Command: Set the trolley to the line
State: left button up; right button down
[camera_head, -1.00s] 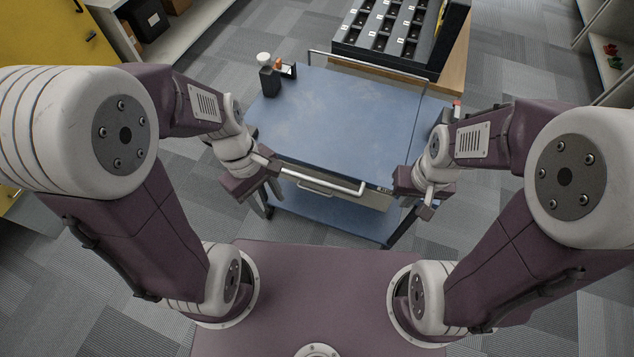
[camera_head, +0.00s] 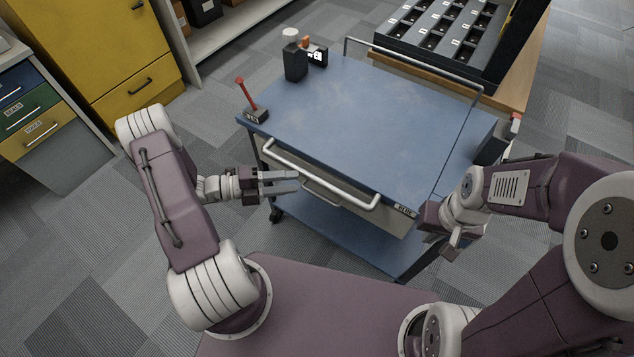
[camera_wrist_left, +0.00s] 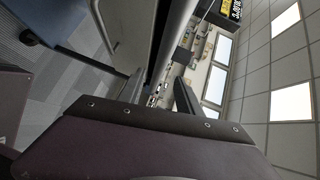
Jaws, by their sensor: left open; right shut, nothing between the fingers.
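The trolley (camera_head: 340,115) has a blue top, a drawer, a lower shelf and a pale push handle (camera_head: 315,176) along its near side. My left gripper (camera_head: 295,181) is open at the left part of this handle, fingers pointing right. In the left wrist view, a grey bar (camera_wrist_left: 172,45) runs up beyond the open fingers (camera_wrist_left: 160,92); I cannot tell whether it lies between them. My right gripper (camera_head: 452,240) is shut and empty by the trolley's near right corner, apart from the handle. I see no marked line on the floor.
A black radio (camera_head: 295,62), a small orange-topped item (camera_head: 314,52) and a red-handled item (camera_head: 247,96) stand on the trolley's left side. A wooden bench (camera_head: 518,85) with a charging rack (camera_head: 445,35) stands behind. Yellow cabinets (camera_head: 90,45) are left. Carpet at left is clear.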

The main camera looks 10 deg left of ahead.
aim_at(316, 180)
pick_arm(q)
jog(key=x, duration=0.8)
jog(key=shift+d, duration=0.1)
jog(key=shift+s, duration=0.1)
grip_shut()
dwell(0.9)
